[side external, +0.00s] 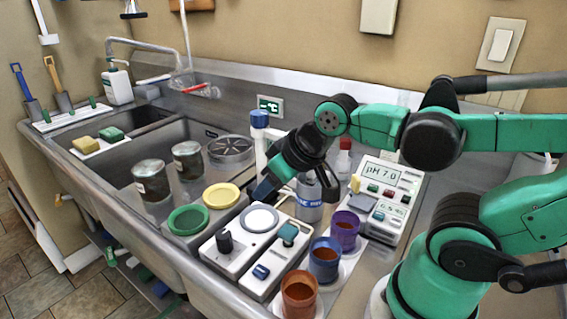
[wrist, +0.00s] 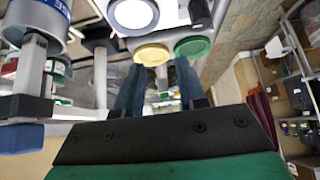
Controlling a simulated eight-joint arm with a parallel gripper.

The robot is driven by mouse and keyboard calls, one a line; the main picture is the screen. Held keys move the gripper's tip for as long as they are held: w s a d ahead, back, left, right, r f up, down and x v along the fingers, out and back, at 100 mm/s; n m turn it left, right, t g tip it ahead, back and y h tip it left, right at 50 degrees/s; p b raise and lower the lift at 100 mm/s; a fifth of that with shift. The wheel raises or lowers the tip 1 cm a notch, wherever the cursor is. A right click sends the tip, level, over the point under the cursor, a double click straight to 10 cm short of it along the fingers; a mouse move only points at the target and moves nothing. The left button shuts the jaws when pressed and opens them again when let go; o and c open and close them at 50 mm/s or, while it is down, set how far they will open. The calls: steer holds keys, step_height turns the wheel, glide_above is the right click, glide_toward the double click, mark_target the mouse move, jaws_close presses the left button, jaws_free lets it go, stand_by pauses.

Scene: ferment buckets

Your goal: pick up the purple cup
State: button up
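My gripper (side external: 266,187) is up and to the left of the purple cup, over the back of the white stirrer units, and apart from the cup. Its two blue fingers also show in the wrist view (wrist: 158,83), spread with a gap and nothing held between them.
A blue cup (side external: 325,261) and an orange cup (side external: 299,296) stand in front of the purple cup. A pH meter (side external: 388,198) is close behind it. A grey bottle (side external: 309,203) and white stirrer units (side external: 237,249) lie to its left. Green (side external: 188,219) and yellow (side external: 221,195) lids are farther left.

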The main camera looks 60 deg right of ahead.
steer(key=o, duration=0.5)
steer(key=shift+o, duration=0.2)
steer(key=m+g, duration=0.3)
steer(key=g, duration=0.4)
glide_above(345, 222)
steer(key=a, duration=0.2)
step_height(345, 222, down, 5)
steer(key=shift+s+f, duration=0.15)
steer(key=shift+f, duration=1.15)
steer(key=shift+s+f, duration=0.15)
steer(key=shift+f, duration=1.15)
